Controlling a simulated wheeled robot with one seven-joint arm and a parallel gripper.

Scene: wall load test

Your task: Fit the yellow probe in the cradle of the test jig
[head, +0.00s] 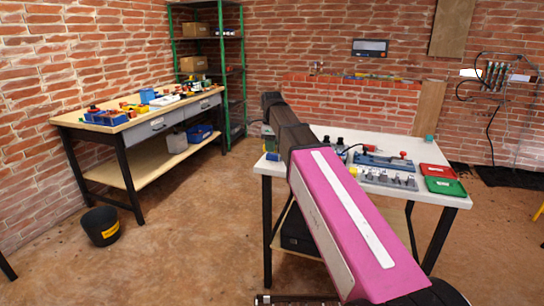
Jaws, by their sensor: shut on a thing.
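The blue test jig (385,164) lies on the white-topped table, with a red-ended part at its right side. I cannot make out its cradle at this size. My arm reaches up from the bottom right across the table's left part. My gripper is not visible, and my own arm links may hide it. I cannot pick out the yellow probe for certain. A small yellow spot (353,171) shows by the jig's left end. A small blue and yellow thing (272,157) shows at the table's left edge, just left of my arm.
A grey rack of several small metal parts (388,180) lies in front of the jig. A red tray (436,170) and a green tray (446,187) lie to the right. Dark bottles (340,144) stand at the left.

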